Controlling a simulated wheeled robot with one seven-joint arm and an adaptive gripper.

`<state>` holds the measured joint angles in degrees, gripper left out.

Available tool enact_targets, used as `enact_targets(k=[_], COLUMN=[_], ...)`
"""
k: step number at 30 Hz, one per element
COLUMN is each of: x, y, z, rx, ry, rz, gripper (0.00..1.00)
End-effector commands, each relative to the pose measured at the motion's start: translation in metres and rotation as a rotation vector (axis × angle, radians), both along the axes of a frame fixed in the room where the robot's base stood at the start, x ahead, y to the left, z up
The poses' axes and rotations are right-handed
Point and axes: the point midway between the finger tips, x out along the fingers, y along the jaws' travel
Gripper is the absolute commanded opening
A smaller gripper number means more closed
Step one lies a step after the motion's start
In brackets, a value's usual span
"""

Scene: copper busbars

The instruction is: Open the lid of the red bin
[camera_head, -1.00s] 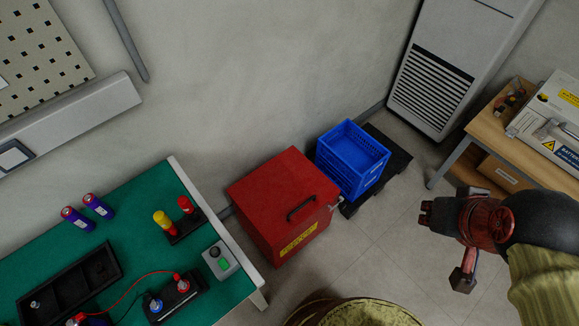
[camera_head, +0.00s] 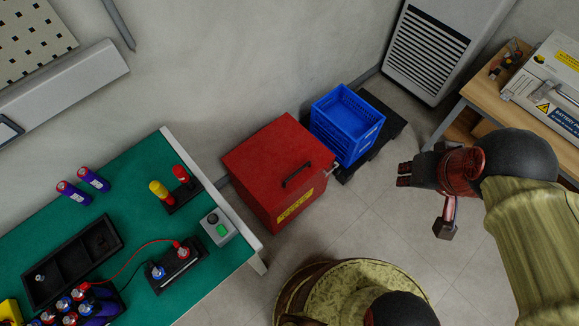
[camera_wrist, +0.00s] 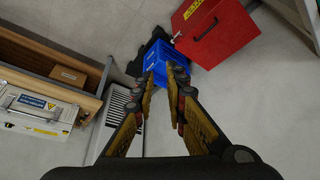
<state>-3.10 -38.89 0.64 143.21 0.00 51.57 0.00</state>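The red bin (camera_head: 277,205) stands on the floor between the green-topped table and the blue crate. Its lid (camera_head: 268,156) is shut, with a dark handle (camera_head: 297,175) on top and a yellow label on the front. The bin also shows in the wrist view (camera_wrist: 222,38) at the upper right. My gripper (camera_head: 404,175) is to the right of the bin, apart from it, over open floor. In the wrist view the fingers (camera_wrist: 166,72) are spread with a gap between them and nothing held; the blue crate appears beyond them.
A blue crate (camera_head: 346,122) sits on a black pallet (camera_head: 388,107) right beside the bin. The green table (camera_head: 120,205) with batteries and test gear is at the left. A wooden bench (camera_head: 480,92) and a white cabinet (camera_head: 436,50) stand at the right. Floor before the bin is clear.

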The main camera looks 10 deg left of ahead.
Motion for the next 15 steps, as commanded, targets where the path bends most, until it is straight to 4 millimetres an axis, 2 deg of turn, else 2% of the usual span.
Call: enact_targets(k=[1,6,11,15], x=[0.002,0.016,0.037,0.057], y=[0.006,0.031,0.061,0.09], z=[-0.018,-0.065,-0.109,-0.153], rx=[-0.004,-0.01,-0.001,0.012], ry=[0.061,0.237,0.362,0.451], rz=[0.022,0.086,0.124,0.126], gripper=[0.18,0.28,0.28,0.28])
